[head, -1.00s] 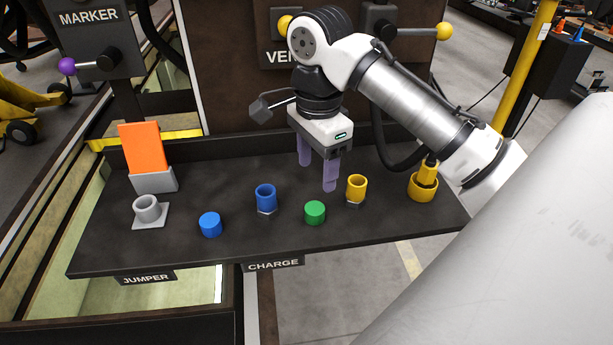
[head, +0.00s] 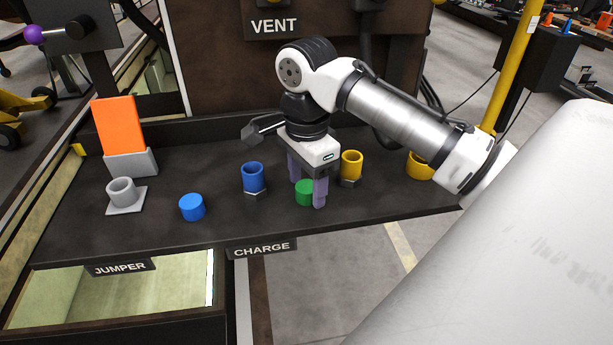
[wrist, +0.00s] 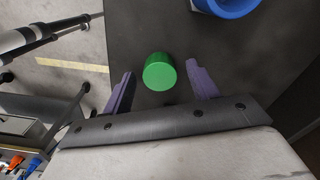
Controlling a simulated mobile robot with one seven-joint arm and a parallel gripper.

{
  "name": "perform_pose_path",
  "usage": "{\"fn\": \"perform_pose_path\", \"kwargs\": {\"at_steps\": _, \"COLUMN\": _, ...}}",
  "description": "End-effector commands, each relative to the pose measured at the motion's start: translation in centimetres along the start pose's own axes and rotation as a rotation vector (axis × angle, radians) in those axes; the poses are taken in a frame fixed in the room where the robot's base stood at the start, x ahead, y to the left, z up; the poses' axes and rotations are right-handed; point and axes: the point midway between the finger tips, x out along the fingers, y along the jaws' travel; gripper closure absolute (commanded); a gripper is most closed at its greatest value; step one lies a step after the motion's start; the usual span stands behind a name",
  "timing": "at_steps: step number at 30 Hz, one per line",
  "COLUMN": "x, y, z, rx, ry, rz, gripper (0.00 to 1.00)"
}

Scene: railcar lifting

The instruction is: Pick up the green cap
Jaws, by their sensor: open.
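The green cap (head: 304,193) stands on the dark shelf (head: 225,225), partly hidden behind a finger of my gripper in the head view. My gripper (head: 307,190) is open and low over the shelf, with its purple fingers to either side of the cap. In the wrist view the green cap (wrist: 159,72) lies between the two spread fingers of my gripper (wrist: 162,82), a little beyond their middle. A gap shows on both sides of it, so neither finger appears to touch it.
A blue cylinder on a nut (head: 253,178) stands left of my gripper, and a yellow one (head: 351,165) stands close at right. A blue cap (head: 192,207), a grey socket (head: 122,193) and an orange plate (head: 118,126) are farther left. The shelf's front is clear.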

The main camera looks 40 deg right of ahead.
Motion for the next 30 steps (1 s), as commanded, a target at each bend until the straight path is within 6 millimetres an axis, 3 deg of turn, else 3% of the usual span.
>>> {"fn": "perform_pose_path", "kwargs": {"at_steps": 1, "x": 0.79, "y": 0.02, "z": -0.01, "rx": 0.0, "ry": 0.001, "rz": 0.001, "gripper": 0.41}}
{"fn": "perform_pose_path", "kwargs": {"at_steps": 9, "x": 0.74, "y": 0.01, "z": 0.03, "rx": -0.001, "ry": 0.0, "rz": 0.001, "gripper": 0.41}}
{"fn": "perform_pose_path", "kwargs": {"at_steps": 20, "x": 0.74, "y": 0.0, "z": 0.03, "rx": -0.001, "ry": 0.0, "rz": 0.0, "gripper": 0.87}}
{"fn": "perform_pose_path", "kwargs": {"at_steps": 30, "x": 0.45, "y": 0.0, "z": 0.04, "rx": -0.001, "ry": 0.0, "rz": 0.0, "gripper": 0.89}}
